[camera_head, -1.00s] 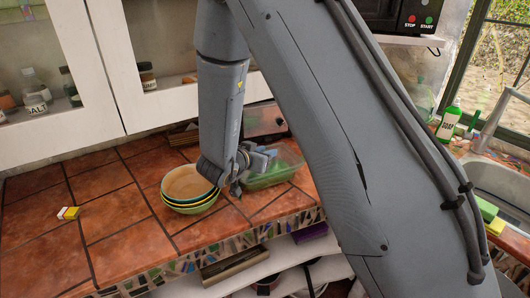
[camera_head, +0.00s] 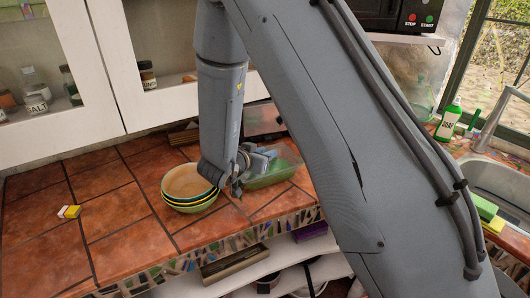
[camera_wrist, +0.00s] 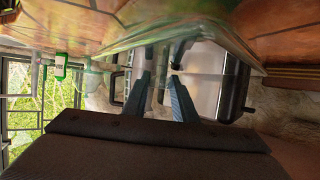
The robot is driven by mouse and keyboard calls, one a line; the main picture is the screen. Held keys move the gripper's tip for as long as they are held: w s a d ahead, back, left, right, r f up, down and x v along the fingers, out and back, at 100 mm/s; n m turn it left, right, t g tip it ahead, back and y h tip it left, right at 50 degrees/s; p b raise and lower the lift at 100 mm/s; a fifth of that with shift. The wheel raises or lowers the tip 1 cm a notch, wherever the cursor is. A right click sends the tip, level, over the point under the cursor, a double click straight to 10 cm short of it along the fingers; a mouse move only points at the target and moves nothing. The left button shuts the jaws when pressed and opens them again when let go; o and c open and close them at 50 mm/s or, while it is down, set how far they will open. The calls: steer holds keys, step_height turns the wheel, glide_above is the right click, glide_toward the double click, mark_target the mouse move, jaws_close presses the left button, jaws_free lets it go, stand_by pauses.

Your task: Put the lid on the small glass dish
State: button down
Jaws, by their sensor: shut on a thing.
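A clear greenish glass dish (camera_head: 278,174) sits on the tiled counter, right of the stacked bowls. My gripper (camera_head: 268,155) is at its upper left side, its fingers pointing right across the glass. In the wrist view my two blue-grey fingers (camera_wrist: 164,75) are close together, and clear glass (camera_wrist: 110,50) spans the view just beyond them. My gripper is shut on a clear glass piece. I cannot tell a separate lid from the dish, as the glass is see-through and my arm covers part of it.
Stacked bowls (camera_head: 187,184) stand just left of my gripper. A small yellow and white block (camera_head: 69,212) lies on the clear left counter (camera_head: 110,215). Cabinet doors (camera_head: 50,130) rise behind. A green bottle (camera_head: 449,119) and sink (camera_head: 505,185) are at right.

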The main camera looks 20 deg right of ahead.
stand_by(0.9)
steer(key=c, duration=0.9)
jaws_free()
steer(key=shift+f, duration=0.1)
steer(key=shift+r+p, duration=3.15)
steer(key=shift+r, duration=0.4)
